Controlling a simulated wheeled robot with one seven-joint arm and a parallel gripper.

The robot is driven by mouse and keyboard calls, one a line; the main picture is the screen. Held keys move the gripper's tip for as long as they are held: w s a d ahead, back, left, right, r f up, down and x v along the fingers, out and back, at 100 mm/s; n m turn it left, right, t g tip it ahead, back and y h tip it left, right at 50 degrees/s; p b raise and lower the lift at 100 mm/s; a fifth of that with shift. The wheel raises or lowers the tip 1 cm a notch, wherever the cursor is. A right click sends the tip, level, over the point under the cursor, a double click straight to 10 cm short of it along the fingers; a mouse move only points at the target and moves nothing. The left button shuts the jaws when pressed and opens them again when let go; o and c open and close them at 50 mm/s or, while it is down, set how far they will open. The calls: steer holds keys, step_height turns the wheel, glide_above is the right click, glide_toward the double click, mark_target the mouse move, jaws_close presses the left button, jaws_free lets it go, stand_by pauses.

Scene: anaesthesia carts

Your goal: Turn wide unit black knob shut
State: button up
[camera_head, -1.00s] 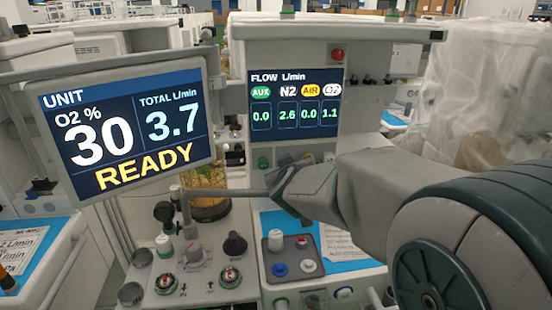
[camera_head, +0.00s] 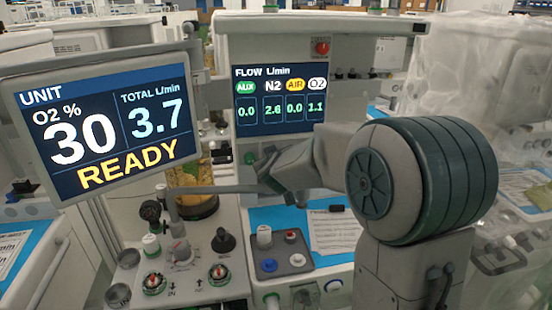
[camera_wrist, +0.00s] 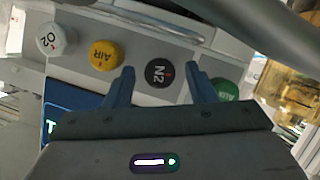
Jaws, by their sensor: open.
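The black knob marked N2 (camera_wrist: 158,73) sits on the panel of the wide unit in the wrist view. My gripper (camera_wrist: 160,76) is open, with one blue fingertip on each side of this knob. I cannot tell whether the fingers touch it. In the head view my gripper (camera_head: 268,178) is just below the FLOW screen (camera_head: 281,98) of the wide unit, which reads N2 2.6. The black knob is hidden there behind my gripper and arm.
In the wrist view, the yellow AIR knob (camera_wrist: 105,54) and white O2 knob (camera_wrist: 50,40) are left of the black one; the green AUX knob (camera_wrist: 226,90) is right. A silver rail (camera_wrist: 150,18) runs behind. The READY monitor (camera_head: 105,122) stands left in the head view.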

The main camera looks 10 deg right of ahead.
steer(key=c, duration=1)
steer(key=shift+f+m+b, duration=0.15)
steer(key=shift+m+b, duration=0.15)
steer(key=shift+b, duration=0.35)
steer(key=m+y+b, duration=0.1)
steer(key=m+b, duration=0.1)
steer(key=b, duration=0.5)
steer(key=m+y+b, duration=0.2)
steer(key=b, duration=0.5)
steer(key=m+y+b, duration=0.2)
steer(key=b, duration=0.4)
steer(key=shift+d+m+b, duration=0.3)
steer(key=shift+d+b, duration=0.1)
steer(key=shift+b, duration=0.3)
